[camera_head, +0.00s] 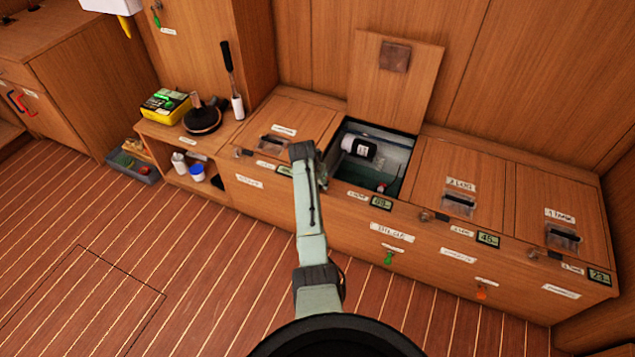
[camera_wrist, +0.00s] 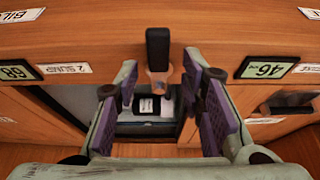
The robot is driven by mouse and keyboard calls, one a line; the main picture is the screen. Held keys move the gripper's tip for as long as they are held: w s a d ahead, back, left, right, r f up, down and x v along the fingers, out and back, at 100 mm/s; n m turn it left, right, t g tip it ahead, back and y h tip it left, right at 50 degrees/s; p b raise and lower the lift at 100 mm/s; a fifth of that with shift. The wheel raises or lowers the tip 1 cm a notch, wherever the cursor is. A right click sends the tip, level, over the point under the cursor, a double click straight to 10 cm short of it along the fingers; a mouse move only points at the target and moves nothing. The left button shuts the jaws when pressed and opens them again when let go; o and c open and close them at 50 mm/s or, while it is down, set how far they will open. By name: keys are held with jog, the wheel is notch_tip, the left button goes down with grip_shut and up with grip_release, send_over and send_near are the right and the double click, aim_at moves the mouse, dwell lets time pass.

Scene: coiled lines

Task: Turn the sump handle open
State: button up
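The sump handle (camera_wrist: 158,48) is a black lever on a metal stem, seen in the wrist view on the wooden front edge. A label reading SUMP (camera_wrist: 64,68) is beside it, upside down in this view. My gripper (camera_wrist: 160,78) is open, with a purple-padded finger on each side of the handle's stem. No finger is clearly touching it. In the head view my gripper (camera_head: 308,160) is at the front edge of the open compartment (camera_head: 408,148) and hides the handle.
Small displays (camera_head: 381,203) and other closed lids (camera_head: 459,185) line the bench. A pan (camera_head: 203,118) and a yellow box (camera_head: 165,104) are at left. The floor in front is clear.

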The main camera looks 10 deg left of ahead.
jog(key=shift+r, duration=0.1)
jog(key=v, duration=1.2)
